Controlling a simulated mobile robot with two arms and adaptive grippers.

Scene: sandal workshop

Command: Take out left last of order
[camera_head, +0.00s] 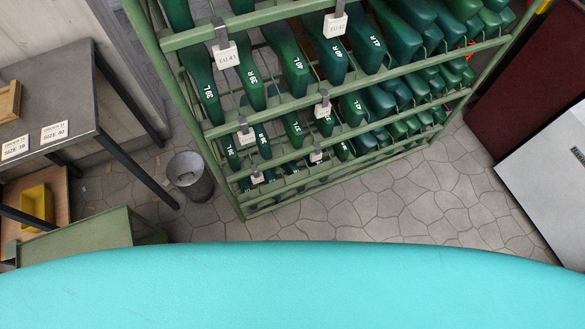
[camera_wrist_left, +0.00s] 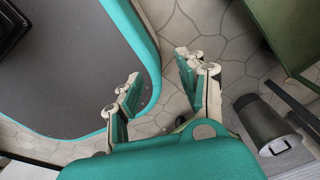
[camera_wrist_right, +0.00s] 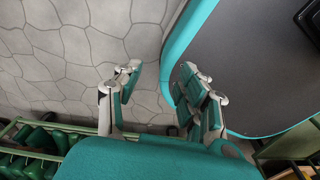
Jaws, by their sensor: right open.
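A green rack (camera_head: 290,105) holds rows of green lasts with white size marks. In its upper front row I read a last 39 L (camera_head: 207,88), a last 39 R (camera_head: 252,80), a last 40 L (camera_head: 294,68) and a last 40 R (camera_head: 331,58). Two order cards lie on the dark table at left; one reads size 39 (camera_head: 15,147), the other size 40 (camera_head: 54,132). My left gripper (camera_wrist_left: 158,78) is open and empty over the floor. My right gripper (camera_wrist_right: 160,78) is open and empty. Neither gripper shows in the head view.
The dark table (camera_head: 50,85) stands left of the rack, with a wooden tray (camera_head: 8,102) on it and a yellow bin (camera_head: 36,204) below. A metal waste bin (camera_head: 190,175) stands between table and rack. Stone floor (camera_head: 420,195) is clear before the rack; a dark red cabinet (camera_head: 530,70) stands right.

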